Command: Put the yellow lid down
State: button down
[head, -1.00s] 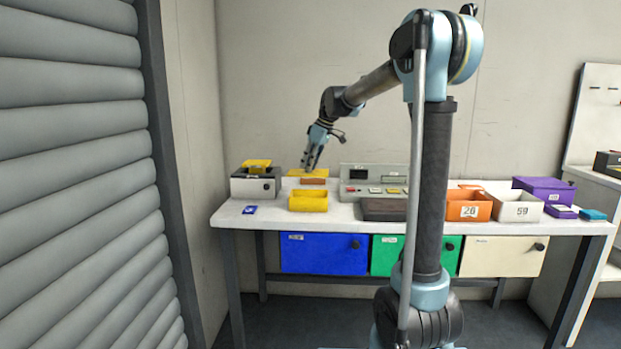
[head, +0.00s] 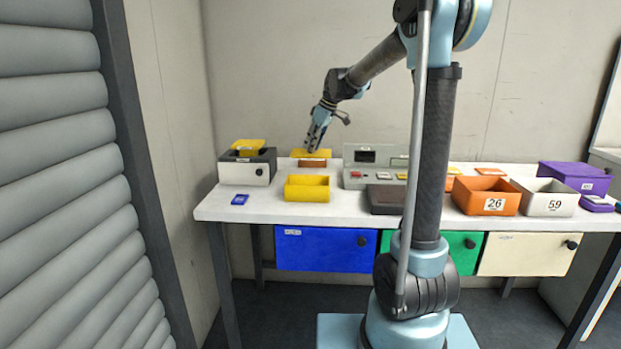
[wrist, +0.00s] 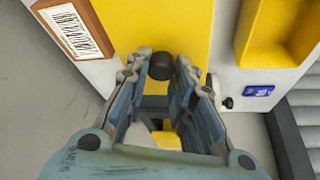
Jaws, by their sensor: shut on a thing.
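The yellow lid (head: 311,153) is a flat yellow panel near the back of the table, left of the middle. My gripper (head: 312,147) points down at it. In the wrist view the lid (wrist: 190,20) fills the top middle, and my gripper (wrist: 160,68) is shut on its dark round knob (wrist: 161,65). Whether the lid touches anything below is hidden. An open yellow box (head: 307,190) stands in front of the lid on the white table (head: 270,212); it also shows at the top right of the wrist view (wrist: 283,28).
A grey-and-black device (head: 245,172) with a yellow piece on top (head: 248,147) stands at left. A blue card (head: 240,199) lies before it. A brown label plate (head: 312,163) is by the lid. A grey console (head: 375,176), orange bin (head: 487,194) and white bin (head: 548,200) stand right.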

aim_at(318, 154)
jog(key=shift+w+a+f, duration=0.1)
jog(key=shift+w+f, duration=0.05)
jog(key=shift+f, duration=0.2)
notch_tip(318, 154, down, 10)
jog(key=shift+a+r, duration=0.1)
jog(key=shift+r, duration=0.15)
jog(key=c, duration=1.4)
grip_release()
jog(key=shift+o, duration=0.2)
jog(key=v, duration=1.2)
jog(key=shift+r, duration=0.1)
